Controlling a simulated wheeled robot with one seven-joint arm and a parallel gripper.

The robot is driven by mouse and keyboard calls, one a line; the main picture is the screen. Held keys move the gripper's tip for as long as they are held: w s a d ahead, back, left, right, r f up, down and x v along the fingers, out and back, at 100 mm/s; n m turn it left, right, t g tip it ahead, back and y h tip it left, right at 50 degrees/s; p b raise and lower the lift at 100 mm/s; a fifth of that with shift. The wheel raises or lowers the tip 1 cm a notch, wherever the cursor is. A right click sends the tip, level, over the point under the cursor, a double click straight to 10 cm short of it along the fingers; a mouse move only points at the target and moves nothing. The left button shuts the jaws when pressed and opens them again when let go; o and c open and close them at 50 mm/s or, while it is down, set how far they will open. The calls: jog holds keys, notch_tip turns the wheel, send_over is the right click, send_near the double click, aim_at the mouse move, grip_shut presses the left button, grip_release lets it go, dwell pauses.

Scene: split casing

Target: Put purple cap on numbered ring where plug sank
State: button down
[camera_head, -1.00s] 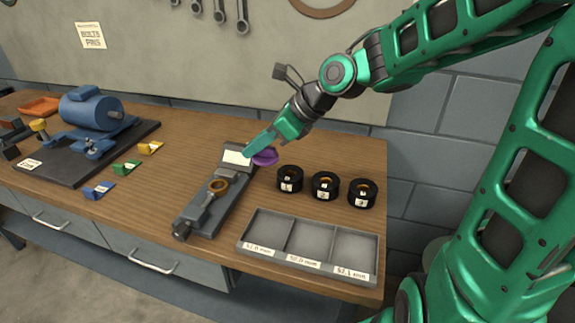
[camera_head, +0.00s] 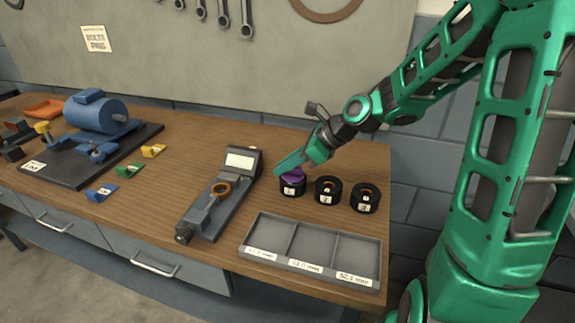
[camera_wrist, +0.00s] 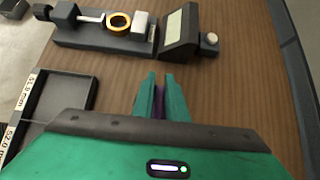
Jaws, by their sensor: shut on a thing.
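The purple cap (camera_head: 293,174) is between the green fingers of my gripper (camera_head: 288,167). It sits at the top of the leftmost black numbered ring (camera_head: 292,190); I cannot tell whether it rests on it or hovers just above. The middle ring (camera_head: 326,194) and right ring (camera_head: 363,202) stand beside it, each with an orange-brown centre. The cap and fingers hide the left ring's opening. In the wrist view, a sliver of the purple cap (camera_wrist: 159,104) shows between the fingers (camera_wrist: 160,88); no ring shows there.
A measuring gauge (camera_head: 215,210) with a bronze ring lies left of the black rings. A grey tray (camera_head: 288,257) with three labelled compartments lies in front. A blue motor (camera_head: 95,112) on a dark plate and coloured wedges are further left.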

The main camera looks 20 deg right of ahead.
jog(key=c, duration=1.8)
grip_release()
jog(key=shift+f, duration=0.1)
jog(key=shift+o, duration=0.2)
jog(key=v, duration=1.2)
jog(key=s+d+n, duration=0.1)
jog(key=s+f+n+h, duration=0.1)
jog(key=s+d+f+n+g+h, duration=0.1)
jog(key=shift+s+d+f+n, duration=0.25)
jog(key=shift+s+d+n, duration=0.05)
jog(key=shift+s+n, duration=0.1)
jog(key=s+d+f+n+g+h, duration=0.1)
jog(key=s+d+n, duration=0.2)
jog(key=s+n, duration=0.2)
jog(key=s+d+n+g+h, duration=0.2)
jog(key=s+d+n, duration=0.2)
jog(key=s, duration=0.6)
jog(key=s+d+f+n+g+h, duration=0.1)
jog(key=s+d+n, duration=0.3)
jog(key=s, duration=0.4)
jog(key=shift+f+n+h, duration=0.35)
jog(key=shift+n+h, duration=0.15)
jog(key=shift+n, duration=0.4)
